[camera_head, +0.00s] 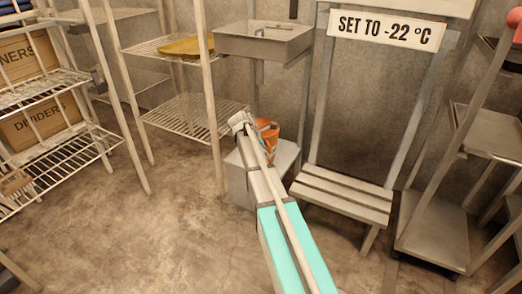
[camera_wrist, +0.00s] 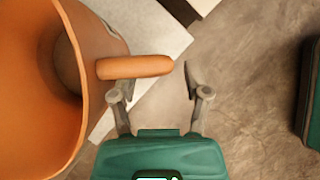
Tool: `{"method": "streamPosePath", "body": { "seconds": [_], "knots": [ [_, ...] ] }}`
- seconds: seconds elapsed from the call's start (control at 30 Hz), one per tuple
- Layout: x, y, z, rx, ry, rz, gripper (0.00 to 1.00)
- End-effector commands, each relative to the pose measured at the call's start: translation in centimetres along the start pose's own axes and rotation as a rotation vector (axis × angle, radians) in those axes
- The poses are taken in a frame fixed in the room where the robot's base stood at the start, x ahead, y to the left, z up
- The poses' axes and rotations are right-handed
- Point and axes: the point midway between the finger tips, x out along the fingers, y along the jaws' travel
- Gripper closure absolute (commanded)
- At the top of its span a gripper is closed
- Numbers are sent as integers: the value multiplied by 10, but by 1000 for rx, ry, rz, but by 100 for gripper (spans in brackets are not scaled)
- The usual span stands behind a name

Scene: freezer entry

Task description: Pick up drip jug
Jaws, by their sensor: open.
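The drip jug (camera_wrist: 105,35) is orange, with a stubby bar handle (camera_wrist: 135,67) sticking out to the right in the wrist view. In the head view the jug (camera_head: 268,133) stands on a pale grey box, partly hidden behind my arm. My gripper (camera_wrist: 158,75) is open. In the wrist view its two fingertips lie on either side of the handle's outer part, the left one partly covered by the handle. I cannot tell whether either finger touches it.
The grey box (camera_head: 240,182) stands on the floor beside a slatted bench (camera_head: 345,195). A wire shelf (camera_head: 190,118) is to its left and a metal basin (camera_head: 265,42) is above. A grey trolley (camera_head: 432,228) stands right. The floor at front left is clear.

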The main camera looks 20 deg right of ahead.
Motion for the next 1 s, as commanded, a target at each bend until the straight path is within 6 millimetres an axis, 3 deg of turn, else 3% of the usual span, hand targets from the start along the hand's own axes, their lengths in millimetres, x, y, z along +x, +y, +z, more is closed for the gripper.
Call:
{"method": "streamPosePath", "body": {
  "seconds": [0.1,0.3,1.0],
  "knots": [
    [15,-1,-2,0,0,-1,39],
    [26,-1,-1,-1,0,0,39],
    [27,-1,-1,-1,0,1,40]
  ]
}}
